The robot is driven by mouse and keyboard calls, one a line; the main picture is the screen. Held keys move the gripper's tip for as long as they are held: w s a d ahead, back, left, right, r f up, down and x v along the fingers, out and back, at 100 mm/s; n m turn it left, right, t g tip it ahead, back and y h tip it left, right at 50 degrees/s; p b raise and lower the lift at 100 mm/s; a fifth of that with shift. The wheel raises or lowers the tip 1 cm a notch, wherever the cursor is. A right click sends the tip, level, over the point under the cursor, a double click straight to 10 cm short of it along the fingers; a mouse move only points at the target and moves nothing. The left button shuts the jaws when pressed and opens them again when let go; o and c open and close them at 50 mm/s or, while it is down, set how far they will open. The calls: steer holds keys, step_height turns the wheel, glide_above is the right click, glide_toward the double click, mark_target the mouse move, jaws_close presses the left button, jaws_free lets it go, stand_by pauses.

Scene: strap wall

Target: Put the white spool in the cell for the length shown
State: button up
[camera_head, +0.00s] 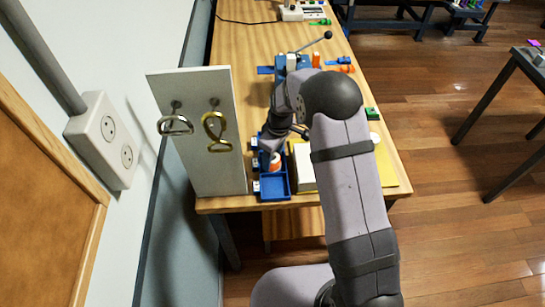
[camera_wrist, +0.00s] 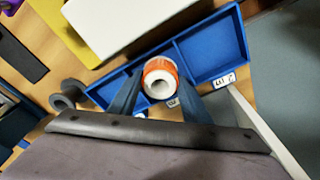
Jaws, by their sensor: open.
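A white spool with an orange band (camera_wrist: 160,77) sits between the two spread fingers of my gripper (camera_wrist: 158,88) in the wrist view. The head view also shows this spool (camera_head: 275,161), in the blue tray (camera_head: 275,190), just below my gripper (camera_head: 273,150). I cannot tell whether it touches the fingers or rests on the tray floor. The tray is split into cells; the near cell is empty. Small white labels (camera_head: 256,187) line its left side; one shows in the wrist view (camera_wrist: 225,80), too small to read surely. My arm hides part of the tray.
A white panel (camera_head: 200,130) stands left of the tray, with a silver ring (camera_head: 174,125) and a brass ring (camera_head: 215,130) on it. A white block (camera_head: 304,166) and yellow sheet (camera_head: 390,170) lie right of the tray. A blue fixture (camera_head: 292,65) stands farther back.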

mark_target(277, 159)
step_height(277, 159, up, 12)
steer(key=d+b, duration=0.1)
steer(key=b, duration=0.1)
steer(key=shift+s+f+b, duration=0.25)
steer(key=shift+s+b, duration=0.15)
steer(key=shift+s, duration=0.05)
steer(key=shift+d, duration=0.1)
steer(key=s+d+f+m, duration=0.1)
steer(key=s+d+m, duration=0.2)
steer(key=s, duration=0.5)
steer(key=s+d+m, duration=0.3)
steer(key=s, duration=0.6)
steer(key=s+d+f+m+h, duration=0.1)
steer(key=s+m, duration=0.3)
steer(key=s, duration=0.4)
steer(key=shift+s+d+f+g, duration=0.15)
steer(key=shift+d+f+g, duration=0.25)
steer(key=shift+d, duration=0.5)
